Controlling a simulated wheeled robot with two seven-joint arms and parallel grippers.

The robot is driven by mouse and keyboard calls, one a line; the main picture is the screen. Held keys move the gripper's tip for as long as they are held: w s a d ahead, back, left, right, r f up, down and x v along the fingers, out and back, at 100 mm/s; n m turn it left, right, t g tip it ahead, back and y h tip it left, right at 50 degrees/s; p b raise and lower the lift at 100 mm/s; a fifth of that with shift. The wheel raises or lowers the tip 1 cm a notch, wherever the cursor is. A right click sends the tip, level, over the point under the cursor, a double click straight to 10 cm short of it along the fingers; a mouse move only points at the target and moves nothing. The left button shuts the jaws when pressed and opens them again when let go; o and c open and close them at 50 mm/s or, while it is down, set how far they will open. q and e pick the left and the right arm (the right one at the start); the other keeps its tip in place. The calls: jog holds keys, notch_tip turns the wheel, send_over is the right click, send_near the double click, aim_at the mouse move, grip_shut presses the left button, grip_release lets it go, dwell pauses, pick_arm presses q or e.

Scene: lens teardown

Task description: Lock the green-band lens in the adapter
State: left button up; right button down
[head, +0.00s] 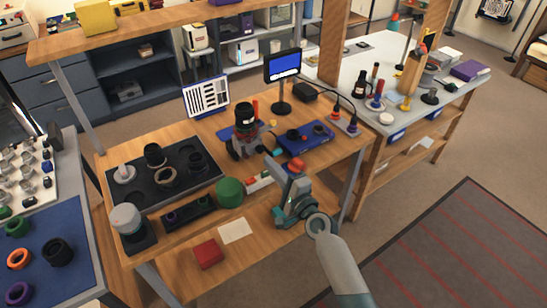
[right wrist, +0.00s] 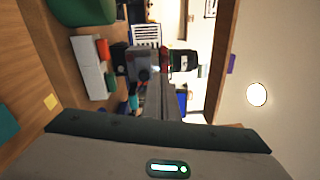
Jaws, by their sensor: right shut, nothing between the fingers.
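A black lens (head: 244,113) stands upright on a grey holder (head: 246,143) near the back middle of the bench. A red mark shows near its lower part; I cannot make out a green band. The lens also shows sideways in the right wrist view (right wrist: 184,60), above the grey holder block (right wrist: 140,66). I cannot tell whether it is locked in the holder. My right gripper (head: 270,156) is shut and empty, just right of and in front of the holder, apart from the lens. My left gripper is not in view.
A dark tray (head: 134,197) with several black rings lies left. A green cylinder (head: 230,192) stands in front. A blue mat (head: 319,142) with small parts lies right of the holder. A monitor (head: 282,66) stands behind. A wooden shelf (head: 160,24) runs above the bench's back.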

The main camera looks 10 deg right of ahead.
jog(key=s, duration=0.1)
jog(key=s+a, duration=0.1)
jog(key=s, duration=0.2)
jog(key=shift+s+a+f, duration=0.1)
jog(key=shift+s+a, duration=0.2)
dwell(0.3)
